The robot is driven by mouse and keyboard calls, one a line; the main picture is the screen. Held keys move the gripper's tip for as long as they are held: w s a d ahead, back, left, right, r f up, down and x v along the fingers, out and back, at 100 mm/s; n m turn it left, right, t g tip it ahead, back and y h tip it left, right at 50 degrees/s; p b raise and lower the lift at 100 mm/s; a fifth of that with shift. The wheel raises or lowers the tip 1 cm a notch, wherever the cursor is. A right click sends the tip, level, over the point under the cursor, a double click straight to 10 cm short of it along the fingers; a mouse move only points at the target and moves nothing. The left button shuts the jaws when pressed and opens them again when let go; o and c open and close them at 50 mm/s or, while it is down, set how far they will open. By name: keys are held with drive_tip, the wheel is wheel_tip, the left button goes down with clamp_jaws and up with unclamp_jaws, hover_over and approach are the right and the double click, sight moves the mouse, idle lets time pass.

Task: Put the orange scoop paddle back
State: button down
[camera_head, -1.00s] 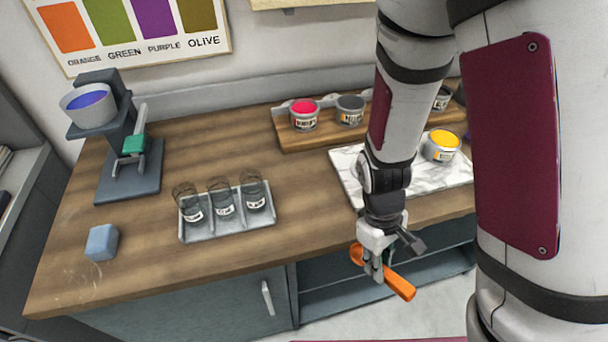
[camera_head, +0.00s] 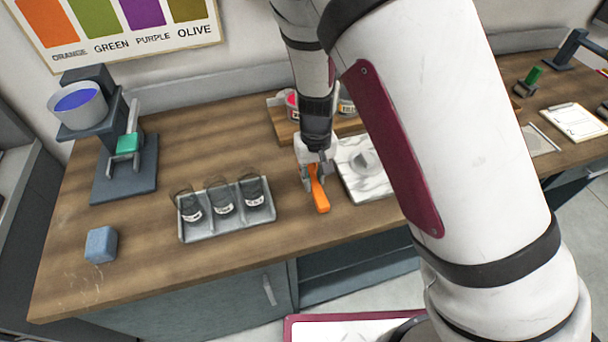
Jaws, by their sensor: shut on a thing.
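The orange scoop paddle (camera_head: 319,193) is in my gripper (camera_head: 314,176), over the wooden worktop, between the tray of jars and the white marble slab. My gripper points down and is shut on the paddle. The paddle's handle slants toward the front edge; its upper end is hidden by the fingers. I cannot tell whether the paddle touches the worktop.
A grey tray (camera_head: 228,229) with 3 glass jars stands left of the paddle. The marble slab (camera_head: 363,184) lies to its right. A wooden board (camera_head: 283,130) with ink tins is behind. A blue-grey block (camera_head: 101,244) and a stand with a cup (camera_head: 78,104) are farther left.

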drive_tip(key=w, duration=0.1)
drive_tip(key=w+a, duration=0.2)
drive_tip(key=shift+w+a+f, duration=0.15)
drive_tip(key=shift+w+f, duration=0.15)
drive_tip(key=shift+f+p, duration=0.4)
drive_tip(key=shift+f, duration=1.25)
drive_tip(key=c, duration=1.5)
unclamp_jaws()
drive_tip(key=shift+o, duration=0.2)
